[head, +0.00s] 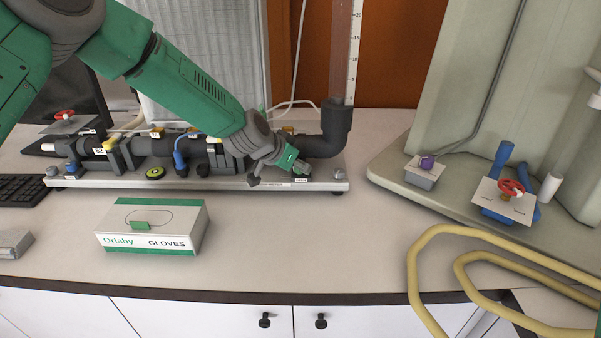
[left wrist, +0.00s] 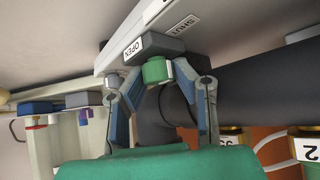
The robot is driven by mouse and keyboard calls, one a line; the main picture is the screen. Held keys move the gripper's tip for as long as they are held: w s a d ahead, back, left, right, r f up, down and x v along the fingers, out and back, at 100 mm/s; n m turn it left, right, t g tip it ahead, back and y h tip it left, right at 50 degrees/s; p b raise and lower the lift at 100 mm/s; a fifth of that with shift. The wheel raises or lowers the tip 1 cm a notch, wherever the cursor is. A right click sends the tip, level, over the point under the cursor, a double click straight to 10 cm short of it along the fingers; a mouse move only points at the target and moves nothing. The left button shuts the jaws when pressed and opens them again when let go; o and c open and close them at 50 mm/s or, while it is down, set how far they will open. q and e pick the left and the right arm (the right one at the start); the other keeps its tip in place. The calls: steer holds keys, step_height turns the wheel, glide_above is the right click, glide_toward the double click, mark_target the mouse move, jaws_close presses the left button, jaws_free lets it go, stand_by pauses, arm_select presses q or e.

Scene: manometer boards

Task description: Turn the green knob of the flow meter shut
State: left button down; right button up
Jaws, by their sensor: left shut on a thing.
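The flow meter is a board (head: 130,182) with dark pipes and an upright scaled tube (head: 352,55) at its right end. My left gripper (head: 280,172) is at the board's right part, beside the dark elbow pipe (head: 322,145). In the left wrist view the green knob (left wrist: 156,70) sits against a dark grey block (left wrist: 152,50). My left gripper (left wrist: 158,76) is shut on the knob, one finger on each side. OPEN (left wrist: 134,47) and SHUT (left wrist: 183,22) labels show near the knob. The gripper hides the knob in the head view. My right gripper is not in view.
A glove box (head: 152,228) stands in front of the board. At the right, a pale stand (head: 400,190) carries a purple knob (head: 427,162) and a red-handled valve (head: 511,188). A yellow hose (head: 440,232) loops at the front right. The middle bench front is clear.

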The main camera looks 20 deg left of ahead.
arm_select(q)
steer(key=shift+s+m+h+b, duration=0.1)
steer(key=shift+m+h+b, duration=0.2)
steer(key=shift+m, duration=0.1)
steer(key=shift+a, duration=0.1)
steer(key=c, duration=1.3)
jaws_free()
steer(key=shift+r, duration=0.1)
steer(key=shift+s+a, duration=0.1)
steer(key=shift+a+r, duration=0.15)
steer(key=shift+r, duration=0.05)
steer(key=v, duration=0.7)
steer(key=shift+s, duration=0.2)
